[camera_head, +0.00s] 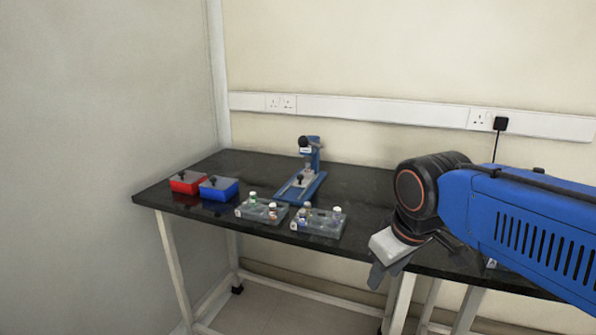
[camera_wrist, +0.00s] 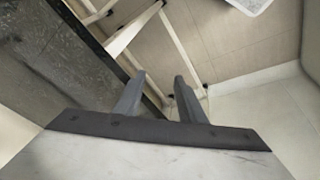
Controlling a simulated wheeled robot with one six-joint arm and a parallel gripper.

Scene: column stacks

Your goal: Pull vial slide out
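A blue press-like stand (camera_head: 316,157) with a dark round part at its top stands toward the back of the black table in the head view. On its blue base lies a pale slide (camera_head: 289,191) with a small dark knob; it looks seated on the base, and its exact position is too small to tell. My gripper (camera_head: 385,276) is at the table's front edge, well to the right of the stand and pointing down. In the wrist view my gripper (camera_wrist: 160,82) shows two grey fingers apart with nothing between them. The stand is not in the wrist view.
A red box (camera_head: 187,187) and a blue box (camera_head: 219,194) with grey lids sit at the table's left. Two clear trays, one left (camera_head: 250,214) and one right (camera_head: 325,232), hold small vials in front of the stand. The black tabletop (camera_head: 350,187) is clear right of the stand.

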